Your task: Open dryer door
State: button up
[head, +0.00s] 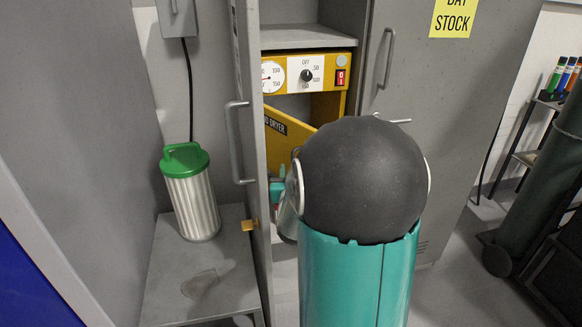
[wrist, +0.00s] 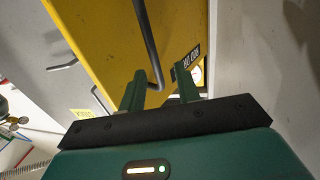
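The yellow rod dryer (head: 330,72) sits inside an open grey cabinet, with a dial and knob on its front panel. Its yellow door (head: 283,125), with a dark label, stands ajar and angled outward in the head view; my arm hides much of it. In the wrist view the yellow door (wrist: 100,30) fills the upper middle. Its dark bar handle (wrist: 146,45) comes down to the gap between my fingers. My gripper (wrist: 159,72) is open, with the handle's lower end appearing between the fingertips; contact cannot be told.
The open grey cabinet door (head: 247,130) stands just left of my arm. A grey stand (head: 165,280) at left holds a silver canister with a green lid (head: 190,190). The closed cabinet door (head: 440,110) is at right.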

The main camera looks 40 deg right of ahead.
jog(key=v, duration=0.4)
jog(key=shift+s+a, duration=0.2)
jog(key=shift+s, duration=0.05)
